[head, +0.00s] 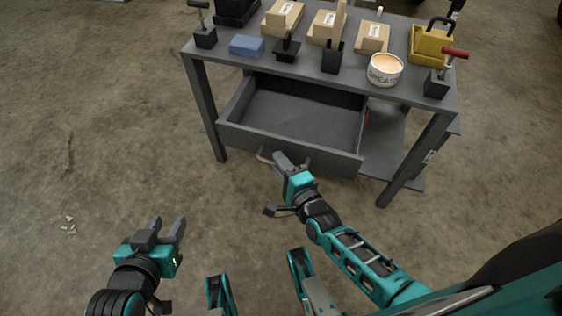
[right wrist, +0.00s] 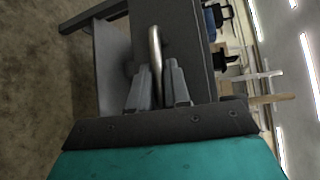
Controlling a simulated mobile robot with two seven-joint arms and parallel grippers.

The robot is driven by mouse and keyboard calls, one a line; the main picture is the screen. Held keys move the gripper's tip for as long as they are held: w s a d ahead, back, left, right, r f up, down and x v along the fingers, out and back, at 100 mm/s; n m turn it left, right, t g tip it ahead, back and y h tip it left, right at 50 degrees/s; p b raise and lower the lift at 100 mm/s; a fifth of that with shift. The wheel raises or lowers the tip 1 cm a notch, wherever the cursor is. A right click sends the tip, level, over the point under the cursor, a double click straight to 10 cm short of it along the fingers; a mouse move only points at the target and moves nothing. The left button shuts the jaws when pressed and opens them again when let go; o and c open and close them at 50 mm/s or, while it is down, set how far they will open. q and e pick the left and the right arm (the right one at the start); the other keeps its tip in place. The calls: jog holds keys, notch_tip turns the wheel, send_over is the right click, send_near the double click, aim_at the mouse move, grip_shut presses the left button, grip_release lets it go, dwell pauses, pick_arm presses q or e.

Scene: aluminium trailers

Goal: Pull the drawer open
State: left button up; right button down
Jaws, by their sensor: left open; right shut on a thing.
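The grey drawer (head: 290,145) under the workbench is pulled out toward me, and its empty inside shows in the head view. Its metal bar handle (head: 265,158) is on the front panel. My right gripper (head: 281,162) is at the handle, shut on it. In the right wrist view the handle (right wrist: 155,50) passes between the fingers of the right gripper (right wrist: 160,85), against the dark drawer front (right wrist: 185,40). My left gripper (head: 172,229) is open and empty above the floor at lower left, away from the drawer.
The workbench top (head: 305,63) carries cardboard boxes (head: 327,27), a blue block (head: 247,45), a grease tin (head: 385,69), a yellow box (head: 430,45) and several dark tool holders. A lower shelf (head: 385,140) shows right of the drawer. The concrete floor at left is largely clear.

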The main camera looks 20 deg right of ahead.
pick_arm(q)
jog(key=shift+s+a+r, duration=0.1)
jog(key=shift+s+a, duration=0.2)
jog(key=shift+s, duration=0.1)
pick_arm(e)
jog(key=shift+s+a, duration=0.2)
jog(key=shift+s, duration=0.2)
pick_arm(q)
jog(key=shift+r, duration=0.1)
pick_arm(e)
jog(key=c, duration=1.2)
grip_release()
pick_arm(q)
jog(key=shift+r, duration=0.1)
pick_arm(e)
jog(key=shift+s, duration=0.1)
pick_arm(q)
notch_tip(320, 180, up, 2)
jog(key=p, duration=0.3)
jog(key=shift+s+a, duration=0.1)
pick_arm(e)
jog(key=v, duration=1.2)
jog(key=shift+s+r, duration=0.1)
jog(key=shift+s, duration=0.25)
pick_arm(q)
jog(key=shift+r, duration=0.1)
